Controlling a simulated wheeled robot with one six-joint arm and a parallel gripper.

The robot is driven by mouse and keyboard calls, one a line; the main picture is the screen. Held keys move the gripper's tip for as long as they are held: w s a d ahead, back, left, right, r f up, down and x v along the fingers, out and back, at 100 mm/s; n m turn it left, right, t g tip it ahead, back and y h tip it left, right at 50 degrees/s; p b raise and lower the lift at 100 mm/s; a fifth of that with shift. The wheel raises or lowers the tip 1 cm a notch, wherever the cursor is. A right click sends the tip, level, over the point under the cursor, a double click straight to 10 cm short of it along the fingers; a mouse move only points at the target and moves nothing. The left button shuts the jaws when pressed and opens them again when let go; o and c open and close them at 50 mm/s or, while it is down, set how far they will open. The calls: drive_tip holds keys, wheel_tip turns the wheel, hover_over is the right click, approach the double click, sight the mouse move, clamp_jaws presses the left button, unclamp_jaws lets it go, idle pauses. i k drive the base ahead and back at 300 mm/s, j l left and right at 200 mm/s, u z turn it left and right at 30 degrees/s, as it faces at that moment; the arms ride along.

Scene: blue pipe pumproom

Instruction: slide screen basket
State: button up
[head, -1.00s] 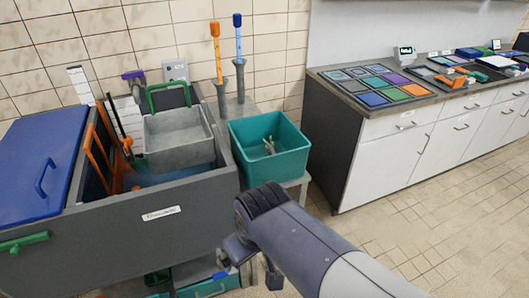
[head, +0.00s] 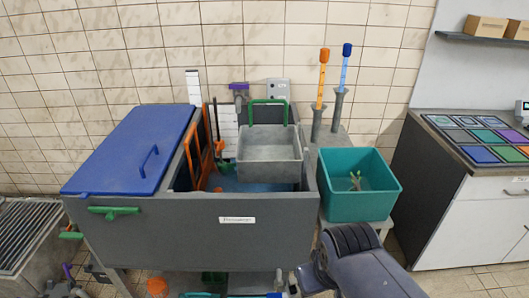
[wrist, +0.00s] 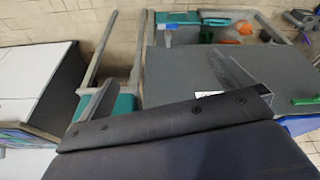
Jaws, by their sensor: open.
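A grey basket (head: 269,155) with a green handle (head: 268,103) sits at the right end of the dark grey tank (head: 190,235), above blue water. I take it as the screen basket. In the head view my arm is at the bottom right, below and in front of the basket, and the fingers are hard to make out. The basket does not show in the wrist view.
A teal bin (head: 360,200) stands on a stand right of the tank. Orange frames (head: 197,150) stand inside the tank, left of the basket. A blue lid (head: 135,150) covers the tank's left part. Two upright tools (head: 322,75) stand behind the bin. Tiled floor shows at right.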

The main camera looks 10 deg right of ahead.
sight(266, 153)
drive_tip(key=i+j+z, duration=0.6)
drive_tip(key=i, duration=0.2)
